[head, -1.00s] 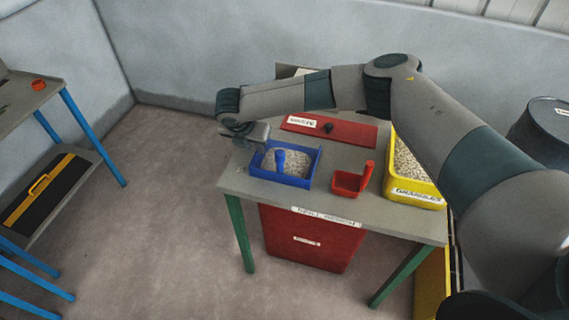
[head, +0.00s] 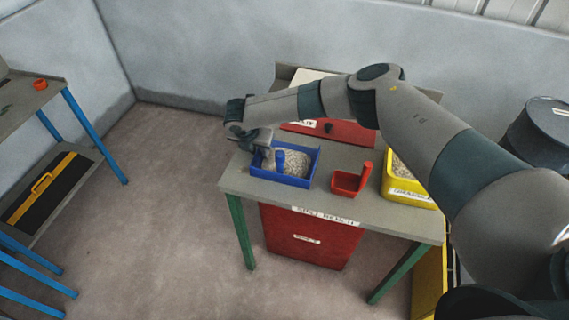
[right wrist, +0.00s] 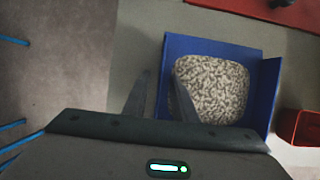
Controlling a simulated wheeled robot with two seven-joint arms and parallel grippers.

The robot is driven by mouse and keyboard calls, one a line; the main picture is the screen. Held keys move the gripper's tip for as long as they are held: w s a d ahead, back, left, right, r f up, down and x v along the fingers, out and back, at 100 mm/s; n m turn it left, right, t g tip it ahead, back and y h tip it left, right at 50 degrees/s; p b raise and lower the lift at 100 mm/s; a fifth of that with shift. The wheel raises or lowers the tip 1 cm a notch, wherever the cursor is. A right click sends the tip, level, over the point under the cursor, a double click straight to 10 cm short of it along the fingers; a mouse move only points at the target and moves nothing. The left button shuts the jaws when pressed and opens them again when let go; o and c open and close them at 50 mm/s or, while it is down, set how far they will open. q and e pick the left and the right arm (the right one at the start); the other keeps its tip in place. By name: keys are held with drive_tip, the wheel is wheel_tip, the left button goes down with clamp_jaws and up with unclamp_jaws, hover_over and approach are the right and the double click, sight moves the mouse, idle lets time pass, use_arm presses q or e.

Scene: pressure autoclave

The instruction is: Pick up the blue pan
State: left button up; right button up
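My right gripper (head: 268,156) is at the pan's left side, close to the handle. In the right wrist view, my right gripper (right wrist: 164,76) is open, one finger over the table and the other overlapping the pan. I cannot tell whether it touches. My left gripper is out of view.
A small red pan (head: 346,183) stands right of the blue pan, with a yellow bin (head: 410,192) of granules beyond it. A red panel with a black knob (head: 328,127) lies behind. The table's left edge is close to the gripper. A dark drum (head: 545,130) stands far right.

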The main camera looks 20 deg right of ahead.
clamp_jaws()
